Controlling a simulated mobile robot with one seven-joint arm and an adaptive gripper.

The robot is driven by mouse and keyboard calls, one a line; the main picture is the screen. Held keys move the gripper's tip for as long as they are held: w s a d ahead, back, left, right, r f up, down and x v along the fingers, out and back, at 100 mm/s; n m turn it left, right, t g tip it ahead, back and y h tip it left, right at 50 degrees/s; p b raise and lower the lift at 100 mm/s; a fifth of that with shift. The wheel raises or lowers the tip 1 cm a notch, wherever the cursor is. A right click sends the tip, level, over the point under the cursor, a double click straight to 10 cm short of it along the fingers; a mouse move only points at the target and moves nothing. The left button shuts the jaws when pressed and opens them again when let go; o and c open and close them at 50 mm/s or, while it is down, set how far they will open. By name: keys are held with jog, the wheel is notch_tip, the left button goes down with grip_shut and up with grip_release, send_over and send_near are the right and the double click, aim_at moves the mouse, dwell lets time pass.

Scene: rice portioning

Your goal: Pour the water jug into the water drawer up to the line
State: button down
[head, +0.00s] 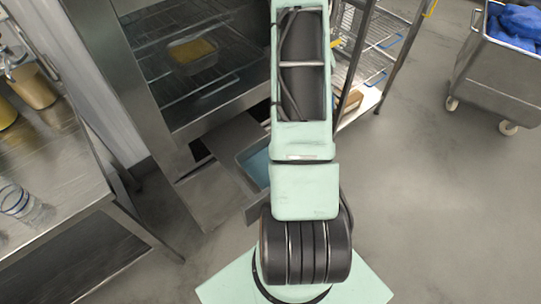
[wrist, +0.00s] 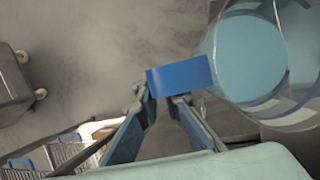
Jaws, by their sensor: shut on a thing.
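My gripper (wrist: 166,97) is shut on the blue handle of the clear water jug (wrist: 296,28) in the wrist view. Light blue water (wrist: 250,58) shows inside the jug, which runs off the right edge of that view. I cannot tell exactly how far the jug is tilted. In the head view my arm hides the gripper and the jug. The water drawer (head: 247,187) is pulled out low on the steel cabinet, with blue water (head: 260,166) in its visible part. My arm covers its right side, and its fill line cannot be made out.
The steel cabinet (head: 150,100) stands open above the drawer, with a pan (head: 192,54) of yellow food on a rack. A steel table (head: 60,190) at left bears a clear blue-ringed container (head: 18,203). A wheeled bin (head: 495,75) stands at far right. The right floor is clear.

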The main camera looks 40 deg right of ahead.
notch_tip(320, 180, down, 13)
jog(key=d+y+b, duration=0.1)
jog(key=y+b, duration=0.1)
jog(key=b, duration=0.5)
jog(key=shift+r, duration=0.3)
